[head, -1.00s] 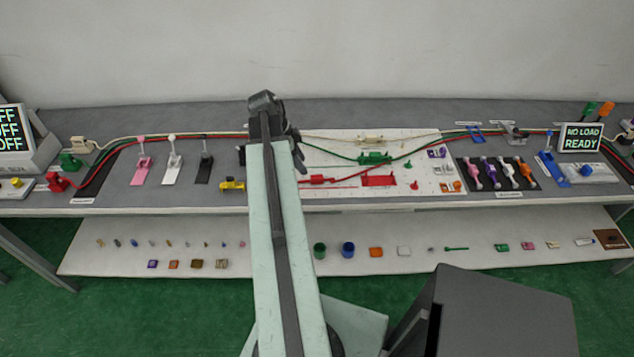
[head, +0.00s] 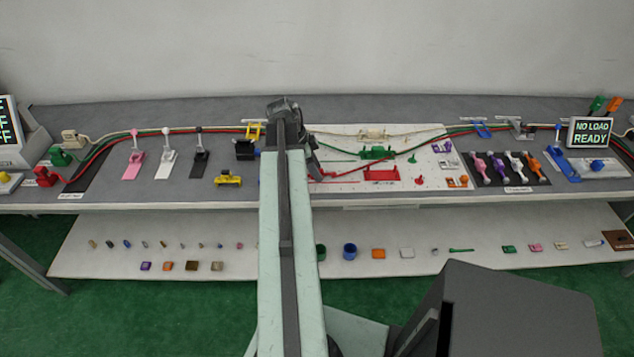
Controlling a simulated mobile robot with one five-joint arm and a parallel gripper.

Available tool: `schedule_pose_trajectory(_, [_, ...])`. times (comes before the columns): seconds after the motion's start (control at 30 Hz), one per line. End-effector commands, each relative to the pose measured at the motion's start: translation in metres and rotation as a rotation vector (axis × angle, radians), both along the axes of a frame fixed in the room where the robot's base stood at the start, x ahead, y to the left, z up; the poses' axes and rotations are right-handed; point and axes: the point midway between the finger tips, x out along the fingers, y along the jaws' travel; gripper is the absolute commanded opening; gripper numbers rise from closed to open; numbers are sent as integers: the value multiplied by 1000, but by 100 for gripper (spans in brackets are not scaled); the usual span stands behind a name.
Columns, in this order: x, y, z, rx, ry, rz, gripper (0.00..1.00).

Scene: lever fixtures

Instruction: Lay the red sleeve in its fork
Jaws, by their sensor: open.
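The red sleeve (head: 318,176) sits on the red cable (head: 350,171) at the left part of the white board (head: 345,186). It is partly hidden behind my gripper. The red fork (head: 381,174) stands on the board to the right of the sleeve, and the red cable passes behind it.
A green holder (head: 377,153) with the green cable and a cream holder (head: 372,134) stand behind the red fork. A red peg (head: 419,181) stands to its right. A yellow fixture (head: 228,180) is left of my arm. A lower shelf (head: 390,268) holds small parts.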

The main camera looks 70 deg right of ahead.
Motion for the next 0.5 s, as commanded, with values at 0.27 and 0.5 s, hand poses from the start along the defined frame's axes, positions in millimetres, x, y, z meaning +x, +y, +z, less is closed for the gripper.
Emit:
schedule_pose_trajectory(0.27, [0, 0, 2, 0, 0, 0, 6])
schedule_pose_trajectory(0.5, [0, 0, 2, 0, 0, 0, 0])
